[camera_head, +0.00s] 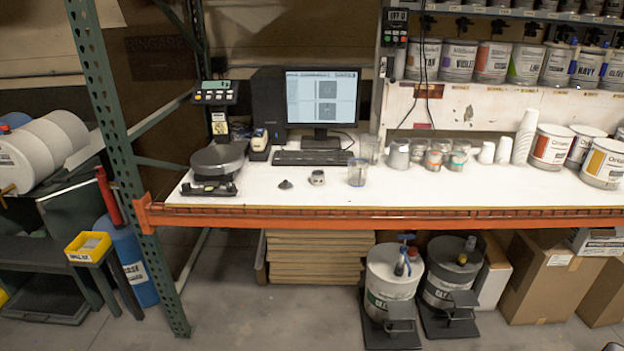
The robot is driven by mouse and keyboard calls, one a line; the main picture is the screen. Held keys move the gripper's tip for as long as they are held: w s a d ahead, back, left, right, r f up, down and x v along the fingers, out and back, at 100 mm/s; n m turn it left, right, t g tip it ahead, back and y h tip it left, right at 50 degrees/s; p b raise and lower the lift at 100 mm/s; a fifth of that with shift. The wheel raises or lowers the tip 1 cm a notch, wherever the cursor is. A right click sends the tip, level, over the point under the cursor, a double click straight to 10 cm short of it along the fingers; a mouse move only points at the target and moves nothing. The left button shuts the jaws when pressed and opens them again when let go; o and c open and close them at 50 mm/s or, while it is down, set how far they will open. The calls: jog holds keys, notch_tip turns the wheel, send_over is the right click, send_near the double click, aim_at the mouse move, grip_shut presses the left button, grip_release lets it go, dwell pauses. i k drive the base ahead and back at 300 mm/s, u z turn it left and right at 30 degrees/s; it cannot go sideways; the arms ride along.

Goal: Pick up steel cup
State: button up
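A small grey metal cup-like piece (317,178) stands near the front of the white bench top, between a small dark cone-shaped piece (285,184) and a clear cup (357,172). A larger silver-grey cup (399,155), seemingly upside down, stands farther back to the right. I cannot tell for certain which of these two is the steel cup. Both stand free of any gripper. My gripper is not in view.
The orange-edged bench (400,214) also holds a scale (216,163), keyboard (312,158), monitor (323,98), small jars (437,157) and paint cans (551,147). A green upright (118,150) stands left. Drums (392,283) stand on the floor below. The bench's front right is clear.

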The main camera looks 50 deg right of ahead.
aim_at(317, 176)
jog(key=i, duration=0.9)
jog(key=z, duration=0.05)
